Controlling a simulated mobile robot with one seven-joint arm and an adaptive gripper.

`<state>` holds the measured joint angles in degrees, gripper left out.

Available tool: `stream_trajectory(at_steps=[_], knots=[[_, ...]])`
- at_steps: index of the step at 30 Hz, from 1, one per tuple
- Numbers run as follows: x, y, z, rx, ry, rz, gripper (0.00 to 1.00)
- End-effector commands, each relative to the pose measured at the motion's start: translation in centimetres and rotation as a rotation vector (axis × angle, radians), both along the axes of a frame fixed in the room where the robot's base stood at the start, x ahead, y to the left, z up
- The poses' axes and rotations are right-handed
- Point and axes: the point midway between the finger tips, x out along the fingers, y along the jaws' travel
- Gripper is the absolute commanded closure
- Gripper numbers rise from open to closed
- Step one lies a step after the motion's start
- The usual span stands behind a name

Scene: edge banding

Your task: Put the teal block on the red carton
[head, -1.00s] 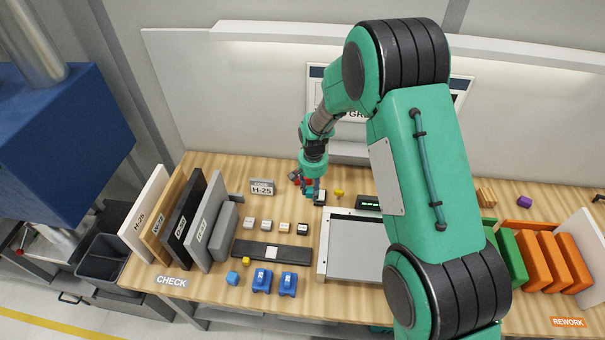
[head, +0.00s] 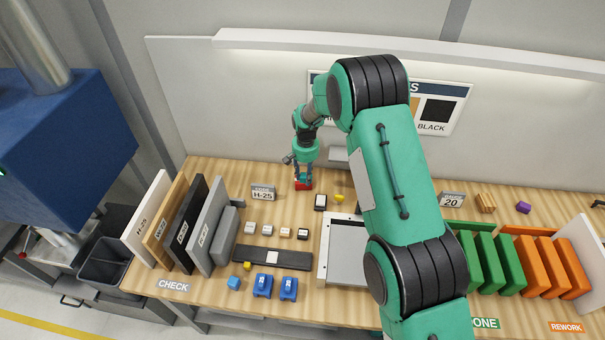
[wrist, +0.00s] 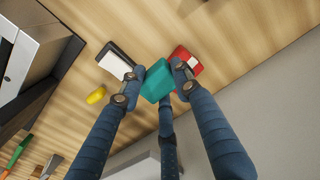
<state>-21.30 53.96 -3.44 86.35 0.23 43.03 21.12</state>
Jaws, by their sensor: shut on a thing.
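The teal block (wrist: 157,82) is between the fingertips of my gripper (wrist: 158,80) in the wrist view. My gripper is shut on it. The red carton (wrist: 185,61) shows just beyond and to the right of the block in the wrist view, partly hidden by a finger. In the head view the red carton (head: 304,184) is on the table near the back, directly below my gripper (head: 303,176). The block is hard to make out there. I cannot tell whether the block touches the carton.
A black device with a white face (head: 320,201) and a yellow object (head: 339,197) lie right of the carton. Several small blocks lie in front.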

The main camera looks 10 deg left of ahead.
Motion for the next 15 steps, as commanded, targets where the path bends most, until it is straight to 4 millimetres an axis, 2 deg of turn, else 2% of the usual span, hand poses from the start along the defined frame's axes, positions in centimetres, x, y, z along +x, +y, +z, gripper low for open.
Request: stream_trajectory(at_steps=[9, 15], knots=[[3.4, 1.3, -0.3, 0.0, 0.0, 0.0, 0.94], [4.2, 1.6, -0.4, 0.0, 0.0, 0.0, 0.94]])
